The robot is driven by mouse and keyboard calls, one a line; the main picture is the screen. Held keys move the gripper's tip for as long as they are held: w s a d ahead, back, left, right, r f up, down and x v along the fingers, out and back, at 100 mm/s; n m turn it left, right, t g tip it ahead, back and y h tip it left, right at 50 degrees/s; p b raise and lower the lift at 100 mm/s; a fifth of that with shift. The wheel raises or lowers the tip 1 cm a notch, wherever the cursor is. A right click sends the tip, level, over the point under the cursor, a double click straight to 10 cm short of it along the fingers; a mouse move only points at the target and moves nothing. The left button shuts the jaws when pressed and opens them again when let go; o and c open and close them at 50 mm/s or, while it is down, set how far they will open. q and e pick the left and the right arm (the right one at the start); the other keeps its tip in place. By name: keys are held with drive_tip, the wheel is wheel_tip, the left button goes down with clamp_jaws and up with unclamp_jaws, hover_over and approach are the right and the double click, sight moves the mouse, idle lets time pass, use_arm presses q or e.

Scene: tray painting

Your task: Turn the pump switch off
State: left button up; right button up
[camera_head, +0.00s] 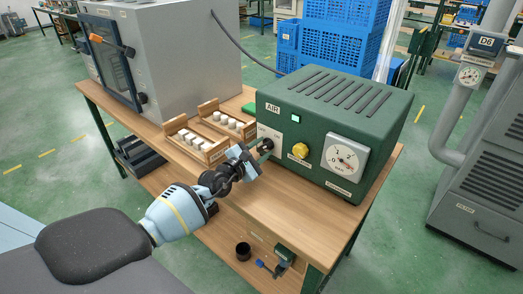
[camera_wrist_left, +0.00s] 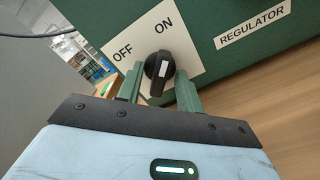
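The pump switch is a black knob (camera_wrist_left: 159,70) with a white mark, on a white plate (camera_wrist_left: 153,45) lettered OFF and ON. The mark points up towards ON. In the head view the knob (camera_head: 267,144) is on the left of the front of the green AIR box (camera_head: 335,110). My left gripper (camera_head: 256,152) reaches it from the left. In the left wrist view its two green fingers (camera_wrist_left: 160,88) stand on either side of the knob, with narrow gaps beside its lower part. Contact at the tips cannot be told. My right gripper is out of view.
A yellow regulator knob (camera_head: 299,151) and a gauge (camera_head: 343,158) are right of the switch. A green light (camera_head: 296,119) is lit above. Wooden trays of white pieces (camera_head: 197,142) stand left of the box. Bare wooden tabletop (camera_head: 290,200) lies in front.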

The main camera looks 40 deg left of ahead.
use_arm(q)
drive_tip(key=shift+c, duration=0.5)
clamp_jaws()
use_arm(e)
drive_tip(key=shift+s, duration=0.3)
